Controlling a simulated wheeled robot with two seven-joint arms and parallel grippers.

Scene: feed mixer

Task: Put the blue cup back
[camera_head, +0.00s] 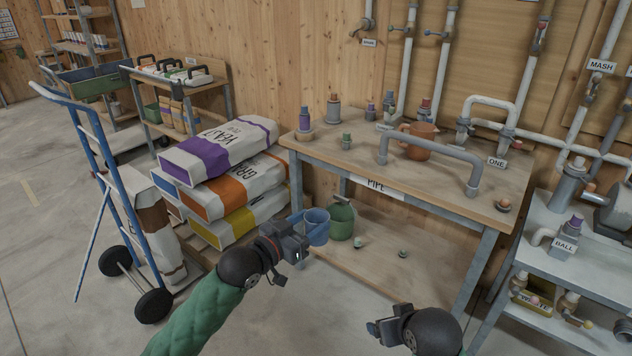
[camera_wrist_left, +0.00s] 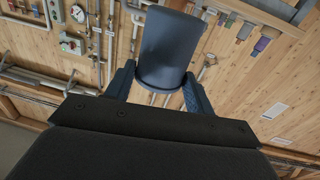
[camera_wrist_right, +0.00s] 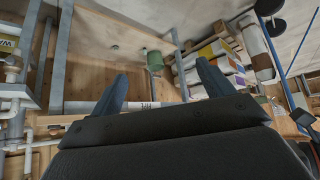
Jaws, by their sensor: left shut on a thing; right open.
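The blue cup (camera_head: 317,228) is held by my left gripper (camera_head: 301,236), in front of the workbench's near left leg. In the left wrist view the cup (camera_wrist_left: 168,48) sits between the two fingers, which are shut on it. My right gripper (camera_head: 378,328) is low in front of the bench in the head view. In the right wrist view its fingers (camera_wrist_right: 158,88) are spread apart with nothing between them.
The workbench (camera_head: 415,184) carries pipes, fittings and a terracotta jug (camera_head: 417,142). A green container (camera_head: 341,220) stands on its lower shelf (camera_head: 385,268). Stacked sacks (camera_head: 222,182) and a blue hand truck (camera_head: 100,160) stand left. A grey shelf unit (camera_head: 540,262) stands right.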

